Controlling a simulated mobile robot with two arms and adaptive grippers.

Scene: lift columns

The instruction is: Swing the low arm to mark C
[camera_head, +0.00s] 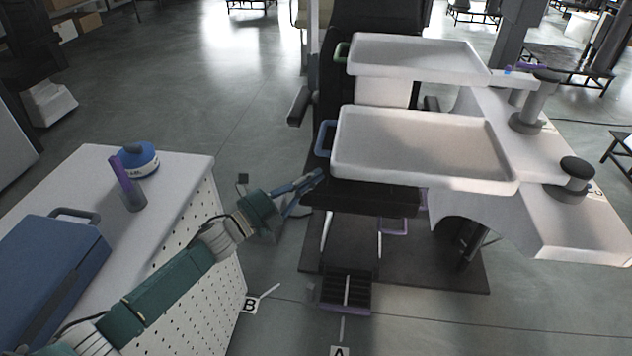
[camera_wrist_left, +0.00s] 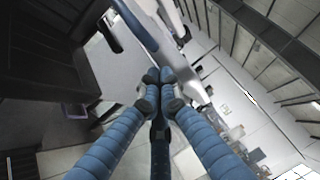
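The lower white tray (camera_head: 425,145) has a blue handle (camera_head: 323,139) on its left end. It is on the lower arm (camera_head: 535,205), which reaches it from the right. My left gripper (camera_head: 319,176) is just below the blue handle, apart from it as far as I can tell. In the left wrist view its blue fingers (camera_wrist_left: 162,80) meet at the tips, with nothing visible between them. Floor marks B (camera_head: 249,305) and A (camera_head: 339,351) show at the bottom. I cannot make out mark C. My right gripper is not in view.
A second white tray (camera_head: 415,55) with a green handle (camera_head: 341,53) is higher and behind. A black chair (camera_head: 365,198) stands under the trays. A white cabinet (camera_head: 190,180) with a blue case (camera_head: 45,265) and a blue tape roll (camera_head: 140,158) is at left.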

